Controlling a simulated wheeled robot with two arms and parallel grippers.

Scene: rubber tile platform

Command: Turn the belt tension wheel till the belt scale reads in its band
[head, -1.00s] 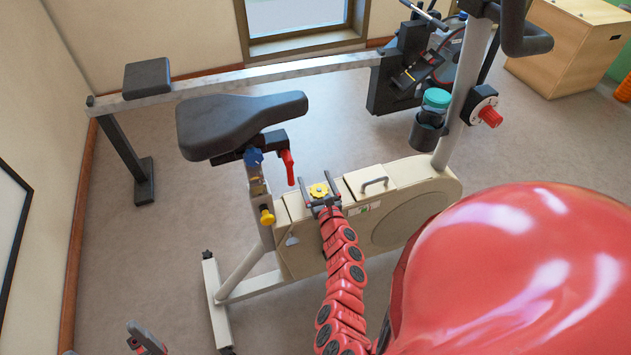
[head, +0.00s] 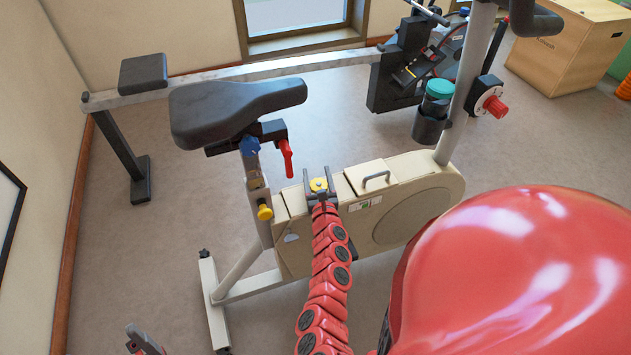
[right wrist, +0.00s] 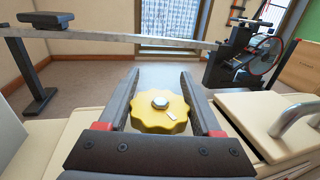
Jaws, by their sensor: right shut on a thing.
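The yellow, lobed tension wheel (head: 318,184) sits on top of the bike's cream housing (head: 295,255), and it also shows in the right wrist view (right wrist: 160,118) with a grey hub and a small white mark. My right gripper (head: 318,174) is shut on the wheel, with one dark finger along each side of it in the right wrist view (right wrist: 159,82). A small white and green label (head: 365,204) is on the housing's side. I cannot tell whether it is the belt scale, and no reading is legible. My left gripper (head: 146,341) is partly cut off at the bottom left, apart from the bike.
The black saddle (head: 235,107) and a red lever (head: 286,158) stand above and left of the wheel. A grey handle (head: 376,179) is right of it. A bottle (head: 437,95) and a red knob (head: 495,106) are on the front post. A rail (head: 240,77) runs behind.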

